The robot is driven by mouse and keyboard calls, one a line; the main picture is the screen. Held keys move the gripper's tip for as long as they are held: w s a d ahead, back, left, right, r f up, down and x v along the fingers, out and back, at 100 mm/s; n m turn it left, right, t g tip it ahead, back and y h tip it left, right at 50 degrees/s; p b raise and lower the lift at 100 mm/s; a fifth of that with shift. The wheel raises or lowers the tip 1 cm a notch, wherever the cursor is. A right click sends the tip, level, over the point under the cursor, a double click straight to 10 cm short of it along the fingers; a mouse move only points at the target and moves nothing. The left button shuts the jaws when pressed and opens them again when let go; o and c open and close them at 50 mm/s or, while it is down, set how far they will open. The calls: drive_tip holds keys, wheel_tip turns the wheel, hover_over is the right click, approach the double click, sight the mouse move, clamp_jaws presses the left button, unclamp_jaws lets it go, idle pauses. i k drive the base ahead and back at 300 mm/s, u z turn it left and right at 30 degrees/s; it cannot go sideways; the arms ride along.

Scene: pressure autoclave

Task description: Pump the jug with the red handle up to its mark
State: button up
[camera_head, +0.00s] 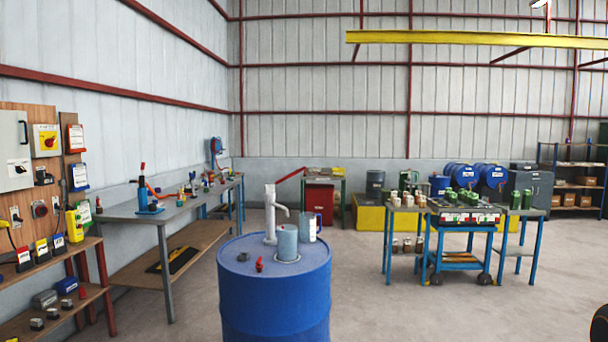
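A blue drum (275,303) stands upright in front of me. A pale hand pump (270,217) rises from its top, with a spout bending to the right. A red bar (290,174) slants up to the right from the pump's head and looks like its lever. A grey-blue jug (287,243) stands below the spout on a light round patch. A second, similar jug (307,228) stands behind it to the right. I cannot make out a red handle, a mark or the liquid level on either jug. My gripper is not in view.
A small red fitting (259,265) sits on the drum's front top. A long workbench (165,212) runs along the left wall, beside a switch board (45,150). A blue trolley (462,256) and side tables stand at right. The floor (430,315) right of the drum is clear.

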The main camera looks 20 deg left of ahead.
sight(288, 177)
drive_tip(key=i, duration=2.85)
drive_tip(key=u, duration=1.2)
drive_tip(key=i, duration=1)
